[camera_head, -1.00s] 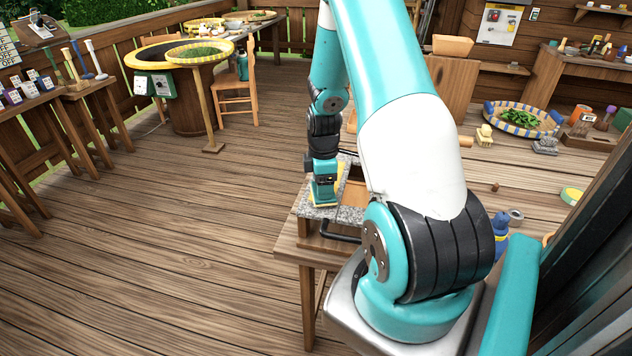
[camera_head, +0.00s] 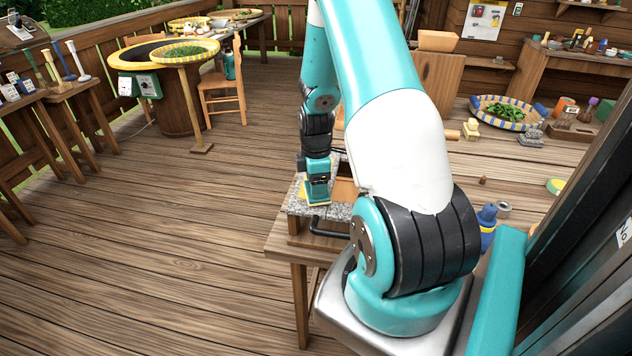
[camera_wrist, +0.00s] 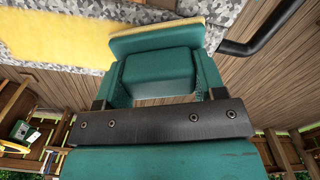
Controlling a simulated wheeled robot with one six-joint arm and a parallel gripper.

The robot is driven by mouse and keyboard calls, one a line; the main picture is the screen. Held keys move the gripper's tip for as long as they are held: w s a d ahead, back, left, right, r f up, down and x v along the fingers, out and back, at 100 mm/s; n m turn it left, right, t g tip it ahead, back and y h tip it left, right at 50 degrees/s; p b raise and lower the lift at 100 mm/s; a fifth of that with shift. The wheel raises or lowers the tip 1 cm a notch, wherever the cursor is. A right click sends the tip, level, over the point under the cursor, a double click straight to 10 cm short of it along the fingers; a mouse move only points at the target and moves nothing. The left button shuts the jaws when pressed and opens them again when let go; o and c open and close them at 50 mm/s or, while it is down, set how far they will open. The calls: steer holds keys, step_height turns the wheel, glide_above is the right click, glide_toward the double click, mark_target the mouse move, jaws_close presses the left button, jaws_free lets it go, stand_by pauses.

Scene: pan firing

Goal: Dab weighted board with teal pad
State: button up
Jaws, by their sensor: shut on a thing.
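My gripper (camera_head: 317,168) is shut on the teal pad, which has a teal block-shaped body and a pale yellow underside. In the wrist view the teal pad (camera_wrist: 158,70) sits between my teal fingers, with its yellow edge at the top. The speckled grey board (camera_head: 336,211) lies under it on a wooden stand, and also shows in the wrist view (camera_wrist: 235,22). The pad is over the board's near left part. Whether it touches or hovers just above is unclear. A broad yellow area (camera_wrist: 60,38) covers part of the board. My arm hides the board's right side.
A black bar handle (camera_wrist: 265,30) sticks out by the board's edge. The wooden stand (camera_head: 290,240) is close to my base. A blue bottle (camera_head: 487,225) stands to the right. A basket of green leaves (camera_head: 505,113) is farther back. Open plank floor lies left.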

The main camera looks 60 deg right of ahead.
steer(key=shift+f, duration=0.4)
steer(key=shift+s+d+r, duration=0.15)
steer(key=shift+s, duration=0.25)
steer(key=shift+w+a, duration=0.35)
steer(key=shift+w, duration=0.5)
steer(key=shift+s, duration=0.2)
steer(key=shift+s+d+f, duration=0.2)
steer(key=shift+s+d, duration=0.15)
steer(key=shift+s, duration=0.35)
steer(key=shift+w, duration=0.1)
